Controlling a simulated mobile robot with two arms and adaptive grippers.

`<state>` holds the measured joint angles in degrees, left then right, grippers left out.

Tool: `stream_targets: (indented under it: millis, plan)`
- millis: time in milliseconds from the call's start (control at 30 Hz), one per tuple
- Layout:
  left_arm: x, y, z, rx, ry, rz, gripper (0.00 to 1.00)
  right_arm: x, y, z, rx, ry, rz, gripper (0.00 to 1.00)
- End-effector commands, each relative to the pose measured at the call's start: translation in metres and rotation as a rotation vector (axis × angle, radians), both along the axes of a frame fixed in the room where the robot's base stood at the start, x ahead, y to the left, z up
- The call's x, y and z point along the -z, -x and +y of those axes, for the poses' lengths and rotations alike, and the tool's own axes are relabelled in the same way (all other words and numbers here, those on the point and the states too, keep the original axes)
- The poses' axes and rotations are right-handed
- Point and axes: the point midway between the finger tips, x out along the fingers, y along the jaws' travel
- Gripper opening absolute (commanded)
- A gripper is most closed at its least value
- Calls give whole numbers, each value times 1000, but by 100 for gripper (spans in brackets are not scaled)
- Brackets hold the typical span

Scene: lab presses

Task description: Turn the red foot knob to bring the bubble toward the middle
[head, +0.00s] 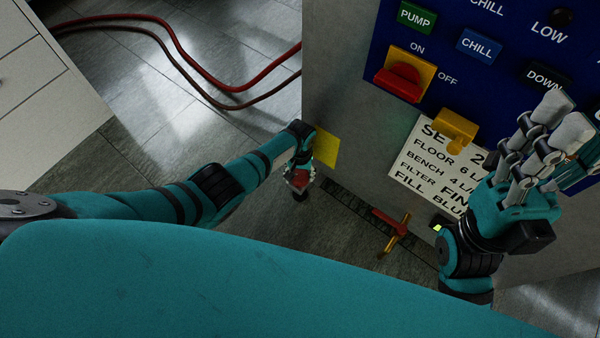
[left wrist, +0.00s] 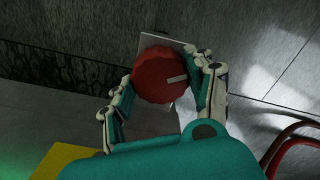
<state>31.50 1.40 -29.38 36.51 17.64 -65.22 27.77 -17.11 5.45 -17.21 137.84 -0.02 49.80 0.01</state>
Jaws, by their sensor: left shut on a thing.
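The red foot knob (left wrist: 160,78) has a scalloped edge and a pale mark on its face, pointing right in the left wrist view. My left gripper (left wrist: 165,85) is shut on it, with fingers on both sides of its rim. In the head view my left gripper (head: 299,178) is low beside the cabinet's left edge, and the knob is mostly hidden by it. My right gripper (head: 555,125) is raised in front of the cabinet panel, its fingers extended and apart, holding nothing. I cannot make out the bubble.
The grey cabinet (head: 340,75) carries a blue panel with a red switch (head: 400,82), a yellow switch (head: 455,130) and a paper label (head: 420,170). A red-handled brass valve (head: 392,228) sticks out low. Red hoses (head: 200,85) cross the floor at the back left.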

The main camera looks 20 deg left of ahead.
Motion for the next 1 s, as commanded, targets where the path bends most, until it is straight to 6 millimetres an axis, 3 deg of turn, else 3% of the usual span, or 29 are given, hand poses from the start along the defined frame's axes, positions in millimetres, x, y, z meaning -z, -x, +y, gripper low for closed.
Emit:
stream_targets:
  millis: [267, 300, 467, 767, 1000]
  plan:
    - [-1, -1, -1, 1, 1, -3, 23, 0, 0, 0, 0, 0, 0, 40]
    - [-1, -1, -1, 1, 1, -3, 57, 0, 0, 0, 0, 0, 0, 40]
    - [-1, -1, -1, 1, 1, -2, 78, 0, 0, 0, 0, 0, 0, 40]
    - [-1, -1, 0, 1, 1, -2, 79, 0, -1, 0, 1, 0, -1, 40]
    - [-18, -1, 0, 3, 2, -4, 79, 0, 0, 0, 1, 0, -1, 40]
